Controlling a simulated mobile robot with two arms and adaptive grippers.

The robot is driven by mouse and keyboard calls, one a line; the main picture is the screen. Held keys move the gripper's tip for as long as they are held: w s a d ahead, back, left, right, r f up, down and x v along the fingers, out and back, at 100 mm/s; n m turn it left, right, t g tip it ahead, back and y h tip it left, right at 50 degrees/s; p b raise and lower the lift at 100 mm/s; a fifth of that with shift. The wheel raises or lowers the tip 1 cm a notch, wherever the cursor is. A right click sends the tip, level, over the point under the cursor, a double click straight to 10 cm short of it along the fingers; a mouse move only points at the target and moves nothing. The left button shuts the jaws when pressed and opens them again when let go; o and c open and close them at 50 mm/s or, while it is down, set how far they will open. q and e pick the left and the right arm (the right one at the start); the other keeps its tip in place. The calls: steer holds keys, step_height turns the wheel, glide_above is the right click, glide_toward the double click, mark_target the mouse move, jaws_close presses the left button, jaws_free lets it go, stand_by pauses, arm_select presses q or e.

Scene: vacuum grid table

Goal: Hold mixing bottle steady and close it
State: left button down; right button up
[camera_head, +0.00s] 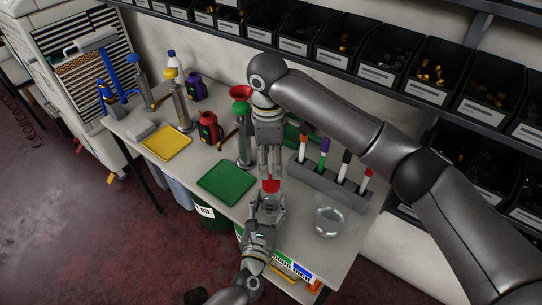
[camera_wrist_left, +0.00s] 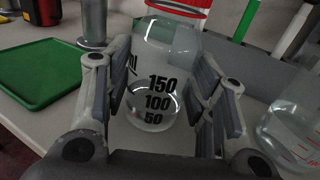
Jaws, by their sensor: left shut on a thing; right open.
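The clear mixing bottle (camera_head: 271,199) stands upright near the table's front. In the left wrist view, the bottle (camera_wrist_left: 157,95) shows black 150, 100 and 50 marks. A red lid (camera_head: 270,186) is at its top; its lower edge (camera_wrist_left: 180,4) shows in the left wrist view. I cannot tell whether the lid is fully closed. My left gripper (camera_head: 268,208) is shut on the bottle, its fingers on both sides. My right gripper (camera_head: 270,174) is open, pointing down just above the red lid.
A green tray (camera_head: 227,183) lies left of the bottle. A glass beaker (camera_head: 327,222) stands to the right. Behind is a grey rack (camera_head: 325,180) of markers. A steel cylinder with a green top (camera_head: 243,145) stands close left of my right gripper.

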mark_target(271, 181)
steer(key=n, duration=0.5)
steer(key=shift+r, duration=0.15)
steer(key=n, duration=0.5)
steer(key=shift+s+r+n, duration=0.1)
steer(key=shift+s+n, duration=0.05)
steer(key=shift+n, duration=0.25)
steer(key=shift+f, duration=4)
